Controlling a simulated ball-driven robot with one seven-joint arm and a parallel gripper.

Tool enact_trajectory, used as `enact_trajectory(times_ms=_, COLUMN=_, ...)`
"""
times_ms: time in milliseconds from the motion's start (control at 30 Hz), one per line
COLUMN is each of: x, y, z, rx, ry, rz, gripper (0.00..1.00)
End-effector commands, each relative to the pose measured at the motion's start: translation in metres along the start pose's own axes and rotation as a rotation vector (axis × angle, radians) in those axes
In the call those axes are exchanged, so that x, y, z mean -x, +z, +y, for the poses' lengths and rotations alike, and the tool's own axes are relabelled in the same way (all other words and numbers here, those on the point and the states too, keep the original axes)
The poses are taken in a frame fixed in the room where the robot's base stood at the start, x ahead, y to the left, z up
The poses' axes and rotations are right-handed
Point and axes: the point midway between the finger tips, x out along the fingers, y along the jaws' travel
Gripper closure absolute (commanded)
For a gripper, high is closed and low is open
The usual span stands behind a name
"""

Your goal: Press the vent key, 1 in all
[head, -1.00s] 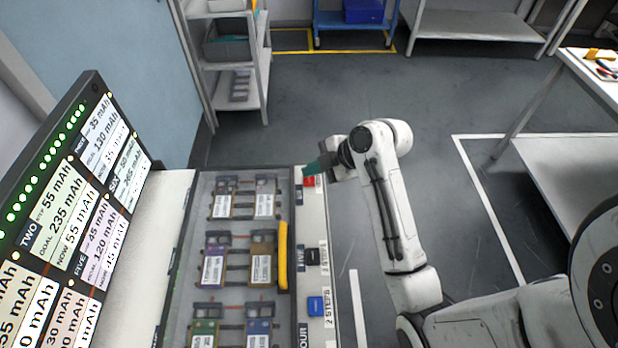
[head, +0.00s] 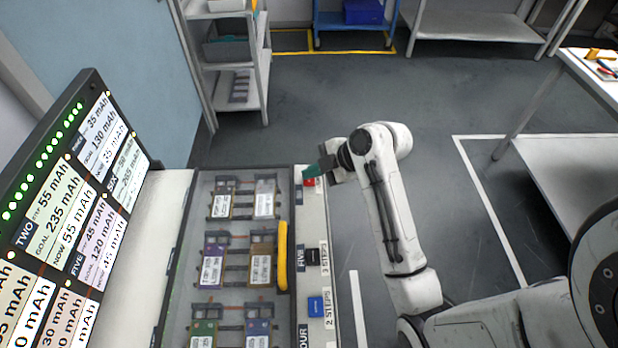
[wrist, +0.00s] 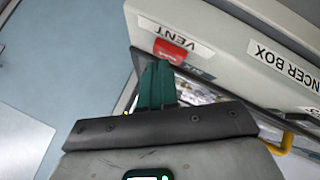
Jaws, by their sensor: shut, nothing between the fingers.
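The vent key is a red key (head: 309,183) on the light front ledge of the cell box, near its far end. In the wrist view the red key (wrist: 172,52) sits beside a label reading VENT. My gripper (head: 314,169) has green fingers, shut and empty, at the far end of the ledge right by the key. In the wrist view the closed fingertips (wrist: 156,66) lie just below the key's lower edge; I cannot tell whether they touch it. The fingers partly cover the key in the head view.
The box (head: 235,224) holds several pouch cells in rows. A display (head: 75,200) with readings stands at left. Open floor lies to the right.

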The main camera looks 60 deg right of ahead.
Motion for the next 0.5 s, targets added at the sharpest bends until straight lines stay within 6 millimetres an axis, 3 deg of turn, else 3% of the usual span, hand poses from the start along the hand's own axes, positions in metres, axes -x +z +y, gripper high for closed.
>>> enact_trajectory(times_ms=500, x=-0.0043, y=0.0034, z=-0.0034, rx=-0.001, ry=-0.001, rz=0.0, gripper=1.0)
